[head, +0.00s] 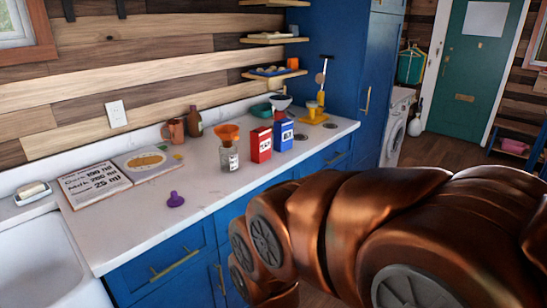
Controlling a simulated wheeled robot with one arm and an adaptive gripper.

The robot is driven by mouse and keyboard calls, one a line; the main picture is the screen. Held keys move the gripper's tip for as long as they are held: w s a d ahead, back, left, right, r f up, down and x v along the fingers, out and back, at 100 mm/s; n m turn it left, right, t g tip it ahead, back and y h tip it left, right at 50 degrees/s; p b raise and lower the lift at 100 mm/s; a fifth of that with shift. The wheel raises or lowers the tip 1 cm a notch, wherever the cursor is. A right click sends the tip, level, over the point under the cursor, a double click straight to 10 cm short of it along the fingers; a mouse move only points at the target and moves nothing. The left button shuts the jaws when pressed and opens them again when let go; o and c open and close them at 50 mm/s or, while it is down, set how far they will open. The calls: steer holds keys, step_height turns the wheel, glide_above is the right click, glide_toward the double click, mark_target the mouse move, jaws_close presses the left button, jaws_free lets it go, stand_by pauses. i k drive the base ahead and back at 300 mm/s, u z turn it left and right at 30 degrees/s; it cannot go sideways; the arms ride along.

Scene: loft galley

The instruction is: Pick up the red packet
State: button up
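The red packet (261,145) stands upright on the white countertop. It has a white label on its front. A blue packet (283,134) stands close to its right, and a glass jar with an orange funnel on top stands to its left. My copper-coloured arm fills the lower right of the head view, in front of the counter. My gripper itself cannot be made out, so its fingers and whether it is open or shut do not show.
The glass jar (229,158) is beside the red packet. The front strip of counter is mostly clear. A sink (45,262) lies at left.

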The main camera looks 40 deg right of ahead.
mark_target(261, 138)
steer(key=u, duration=0.35)
steer(key=k, duration=0.2)
steer(key=z, duration=1.2)
steer(key=i, duration=1.2)
steer(key=u, duration=0.85)
